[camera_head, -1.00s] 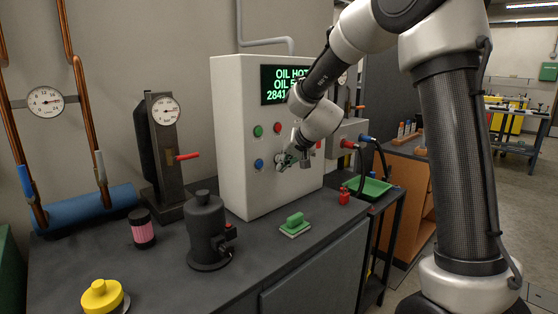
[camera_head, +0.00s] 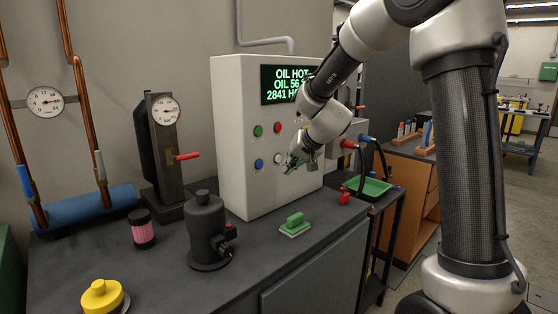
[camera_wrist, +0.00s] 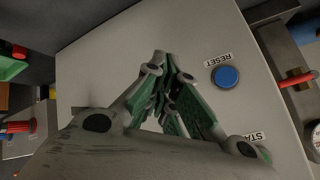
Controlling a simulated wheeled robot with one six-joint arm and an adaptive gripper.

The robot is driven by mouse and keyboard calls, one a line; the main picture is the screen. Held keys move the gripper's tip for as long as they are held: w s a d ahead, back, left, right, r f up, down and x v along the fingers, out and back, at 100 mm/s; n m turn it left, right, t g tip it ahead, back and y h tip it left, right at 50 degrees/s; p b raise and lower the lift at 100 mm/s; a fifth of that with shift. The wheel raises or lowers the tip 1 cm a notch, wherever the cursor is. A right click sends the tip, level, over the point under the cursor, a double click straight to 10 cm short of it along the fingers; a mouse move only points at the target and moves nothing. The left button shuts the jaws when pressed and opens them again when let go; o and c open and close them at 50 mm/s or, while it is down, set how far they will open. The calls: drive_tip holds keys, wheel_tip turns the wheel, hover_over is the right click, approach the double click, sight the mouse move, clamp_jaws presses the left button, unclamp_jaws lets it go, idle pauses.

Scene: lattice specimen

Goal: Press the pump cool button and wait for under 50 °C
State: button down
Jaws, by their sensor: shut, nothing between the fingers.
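A white control cabinet (camera_head: 232,185) stands on the bench. Its display (camera_head: 288,84) shows green text "OIL HOT", "OIL 56" and "2841 H", with the right ends hidden by my arm. On its face are a green button (camera_head: 258,131), a red button (camera_head: 277,127), a blue button (camera_head: 259,163) and a pale button (camera_head: 278,158). My gripper (camera_head: 288,168) is shut and empty, just right of the pale button and apparently off the panel. In the wrist view the shut fingers (camera_wrist: 160,62) point at the panel beside the blue button (camera_wrist: 225,77), labelled RESET.
A gauge stand (camera_head: 165,145) with a red lever is left of the cabinet. A green tray (camera_head: 368,186) lies right.

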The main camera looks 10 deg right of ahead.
drive_tip(key=shift+s+d, duration=0.5)
drive_tip(key=shift+s, duration=0.4)
drive_tip(key=shift+s+d, duration=0.5)
drive_tip(key=shift+s, duration=0.35)
drive_tip(key=s+f+n+g, duration=0.1)
drive_tip(key=s+f+g, duration=0.25)
drive_tip(key=s, duration=0.65)
drive_tip(key=s+d+r+h, duration=0.1)
drive_tip(key=s+d, duration=0.3)
drive_tip(key=s, duration=0.4)
drive_tip(key=s+d+r+n+h, duration=0.1)
drive_tip(key=s+d+r, duration=0.3)
drive_tip(key=s, duration=0.4)
drive_tip(key=s+d+r+h, duration=0.1)
drive_tip(key=s+d+r, duration=0.2)
drive_tip(key=s, duration=0.5)
drive_tip(key=shift+s+d+r+n+h, duration=0.15)
drive_tip(key=shift+s+d+n+h, duration=0.15)
drive_tip(key=shift+d, duration=0.25)
